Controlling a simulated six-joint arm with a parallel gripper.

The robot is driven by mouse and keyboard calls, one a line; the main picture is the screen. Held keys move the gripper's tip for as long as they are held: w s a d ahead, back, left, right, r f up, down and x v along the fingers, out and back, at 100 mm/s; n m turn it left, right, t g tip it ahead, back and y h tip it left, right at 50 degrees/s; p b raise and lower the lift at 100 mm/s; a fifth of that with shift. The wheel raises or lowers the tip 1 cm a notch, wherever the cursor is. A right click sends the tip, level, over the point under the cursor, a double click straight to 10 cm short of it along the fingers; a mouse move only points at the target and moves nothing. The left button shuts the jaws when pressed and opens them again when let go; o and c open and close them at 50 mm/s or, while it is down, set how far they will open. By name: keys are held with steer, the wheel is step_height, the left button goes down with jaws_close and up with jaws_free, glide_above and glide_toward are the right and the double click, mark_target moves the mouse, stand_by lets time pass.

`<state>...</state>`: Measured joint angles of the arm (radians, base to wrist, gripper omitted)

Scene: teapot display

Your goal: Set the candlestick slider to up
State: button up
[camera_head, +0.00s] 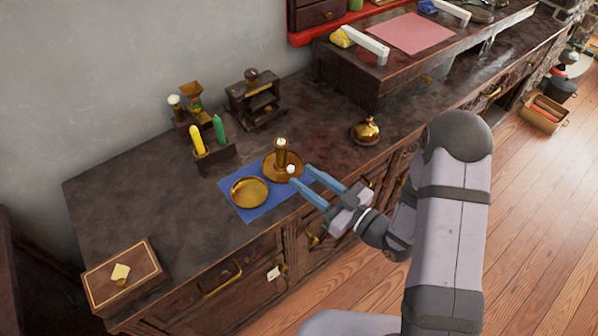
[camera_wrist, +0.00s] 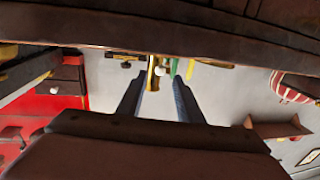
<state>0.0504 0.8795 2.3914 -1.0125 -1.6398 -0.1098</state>
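The brass candlestick (camera_head: 281,158) stands upright on its round brass base on a blue mat (camera_head: 262,212). A small white knob (camera_head: 291,169) shows beside its stem, on the side facing my gripper, and I take it for the slider's knob. My gripper (camera_head: 299,175) reaches in from the right with its two blue fingers apart and empty. Its tips are close to the knob; contact is not clear. The upside-down wrist view shows the candlestick (camera_wrist: 152,72) and white knob (camera_wrist: 160,71) between the fingers, beyond the tips. The slider's exact height is hard to tell.
A brass dish (camera_head: 249,192) lies on the mat left of the candlestick. A dark holder (camera_head: 215,158) with yellow and green candles stands behind. A brass pot (camera_head: 366,131) stands to the right, a wooden box (camera_head: 121,275) at front left. The dark counter (camera_head: 130,205) is clear at left.

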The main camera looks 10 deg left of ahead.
mark_target(293, 170)
steer(key=shift+x, duration=1.5)
jaws_close()
steer(key=shift+r+p, duration=1.55)
steer(key=shift+r, duration=0.5)
jaws_free()
steer(key=shift+d, duration=0.1)
steer(key=b+v, duration=0.1)
steer(key=v, duration=0.6)
